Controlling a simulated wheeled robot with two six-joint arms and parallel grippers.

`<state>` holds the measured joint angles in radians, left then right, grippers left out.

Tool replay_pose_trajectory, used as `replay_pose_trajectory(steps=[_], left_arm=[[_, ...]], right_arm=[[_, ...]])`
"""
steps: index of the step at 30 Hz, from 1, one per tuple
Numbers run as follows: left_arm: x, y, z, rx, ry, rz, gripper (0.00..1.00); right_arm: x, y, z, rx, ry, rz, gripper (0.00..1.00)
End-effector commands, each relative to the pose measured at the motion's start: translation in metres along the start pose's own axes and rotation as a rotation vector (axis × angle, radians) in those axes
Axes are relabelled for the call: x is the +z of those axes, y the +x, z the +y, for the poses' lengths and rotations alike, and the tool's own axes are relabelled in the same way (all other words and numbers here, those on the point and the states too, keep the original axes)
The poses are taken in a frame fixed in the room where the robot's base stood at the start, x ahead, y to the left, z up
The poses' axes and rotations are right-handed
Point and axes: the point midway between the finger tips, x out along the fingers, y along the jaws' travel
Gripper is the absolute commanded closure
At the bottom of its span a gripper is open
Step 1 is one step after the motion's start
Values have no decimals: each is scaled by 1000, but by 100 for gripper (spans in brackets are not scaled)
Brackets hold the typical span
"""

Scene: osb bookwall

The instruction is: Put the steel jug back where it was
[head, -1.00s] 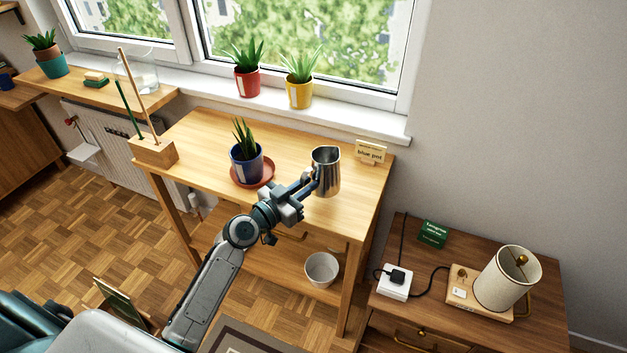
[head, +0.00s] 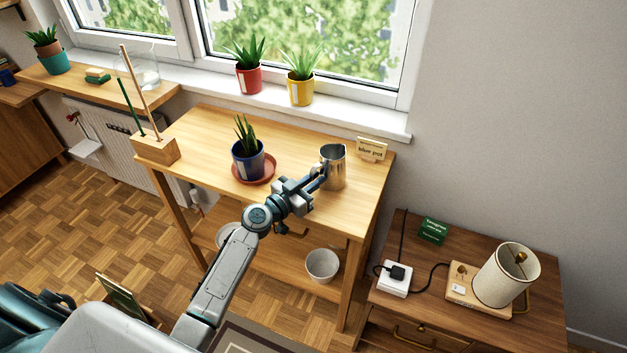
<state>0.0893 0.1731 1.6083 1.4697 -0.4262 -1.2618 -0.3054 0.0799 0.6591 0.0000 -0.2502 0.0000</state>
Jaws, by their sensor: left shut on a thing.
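The steel jug (head: 334,168) is upright at the right part of the wooden table (head: 215,128), in front of the small sign reading "blue pot" (head: 371,149). My left gripper (head: 321,174) reaches it from the lower left and is shut on its near left side. The fingertips partly hide that side, and I cannot tell whether the jug's base touches the tabletop. My right gripper is not in view.
A blue pot with a plant (head: 247,160) stands on a red saucer (head: 267,180) left of the jug. A wooden block with sticks (head: 155,149) stands at the table's left end. A white bowl (head: 322,266) sits on the lower shelf. A lamp (head: 506,277) stands on the right cabinet.

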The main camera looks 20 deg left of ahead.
Motion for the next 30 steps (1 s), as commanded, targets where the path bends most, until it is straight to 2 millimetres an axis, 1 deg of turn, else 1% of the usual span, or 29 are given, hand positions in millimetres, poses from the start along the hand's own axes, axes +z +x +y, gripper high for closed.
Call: replay_pose_trajectory(steps=[2,7,8,9,10,11,18,22,26,30], left_arm=[[-1,0,0,0,0,2,100],[3,0,0,0,0,2,100],[2,0,0,0,0,0,81],[2,0,0,0,-1,0,73],[2,0,0,0,0,0,67],[2,0,0,0,0,0,65],[2,0,0,0,0,0,65],[-3,0,0,0,0,0,65],[4,-21,-1,0,5,-2,65],[5,-54,0,1,7,-4,65]], right_arm=[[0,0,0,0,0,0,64],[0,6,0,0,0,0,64],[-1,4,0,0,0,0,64],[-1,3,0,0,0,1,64],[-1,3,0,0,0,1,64],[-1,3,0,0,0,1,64],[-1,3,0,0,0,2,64],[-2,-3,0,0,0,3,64],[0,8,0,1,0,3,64],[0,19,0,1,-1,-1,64]])
